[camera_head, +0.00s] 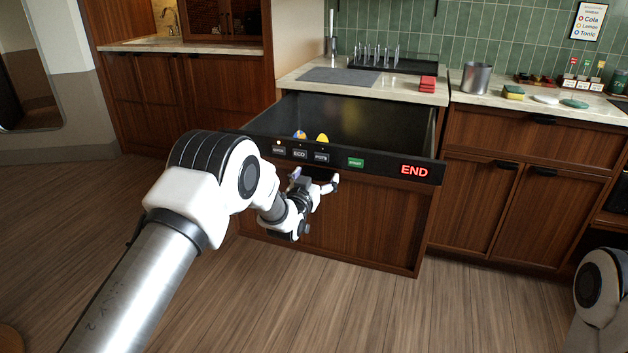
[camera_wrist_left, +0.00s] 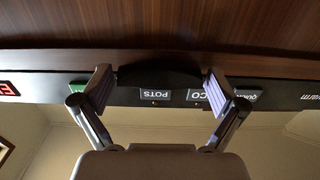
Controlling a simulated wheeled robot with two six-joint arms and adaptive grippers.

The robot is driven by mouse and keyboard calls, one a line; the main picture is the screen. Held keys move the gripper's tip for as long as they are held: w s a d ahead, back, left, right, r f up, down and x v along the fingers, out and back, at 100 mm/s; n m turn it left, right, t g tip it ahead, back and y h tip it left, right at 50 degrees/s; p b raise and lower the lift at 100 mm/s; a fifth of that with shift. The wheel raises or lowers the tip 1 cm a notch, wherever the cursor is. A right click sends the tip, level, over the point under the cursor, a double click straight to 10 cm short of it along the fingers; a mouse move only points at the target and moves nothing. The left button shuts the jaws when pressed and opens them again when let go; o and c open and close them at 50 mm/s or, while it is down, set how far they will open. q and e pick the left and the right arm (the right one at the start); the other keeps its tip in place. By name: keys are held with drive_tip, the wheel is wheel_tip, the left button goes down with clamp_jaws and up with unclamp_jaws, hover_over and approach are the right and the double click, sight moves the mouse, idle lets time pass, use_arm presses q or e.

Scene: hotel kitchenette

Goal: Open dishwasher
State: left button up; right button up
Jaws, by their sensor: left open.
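The dishwasher (camera_head: 395,165) is a drawer with a wood front and a black control panel with buttons and a red END display. It stands pulled out, and its dark inside shows from above with a yellow item (camera_head: 322,139) and a blue-and-yellow item (camera_head: 300,134) in it. My left gripper (camera_head: 316,178) is at the front, just under the panel, with its fingers apart. In the left wrist view the fingers (camera_wrist_left: 160,92) straddle the dark handle recess (camera_wrist_left: 158,74); I cannot tell if they touch it. My right gripper is out of view.
A metal pot (camera_head: 476,77) and sponge (camera_head: 513,92) stand farther right. Closed cabinets (camera_head: 520,200) flank the drawer. The wooden floor (camera_head: 330,310) in front is clear.

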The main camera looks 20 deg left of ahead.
use_arm(q)
drive_tip(key=s, duration=1.1)
drive_tip(key=shift+s+a, duration=0.2)
drive_tip(key=shift+s, duration=0.2)
drive_tip(key=s+f+g, duration=0.3)
drive_tip(key=s+f, duration=0.2)
drive_tip(key=f, duration=0.7)
drive_tip(key=s+a+f+g, duration=0.1)
drive_tip(key=s+f+g, duration=0.3)
drive_tip(key=s+f, duration=0.6)
drive_tip(key=s+f+g, duration=0.4)
drive_tip(key=s+f, duration=0.3)
drive_tip(key=s, duration=0.5)
drive_tip(key=s+f+g, duration=0.2)
drive_tip(key=s+g, duration=0.5)
drive_tip(key=s, duration=1.1)
wheel_tip(320, 180, up, 16)
drive_tip(key=p, duration=1.5)
drive_tip(key=shift+w+f+n+y, duration=0.2)
drive_tip(key=shift+w+n+y, duration=0.1)
drive_tip(key=shift+n, duration=0.1)
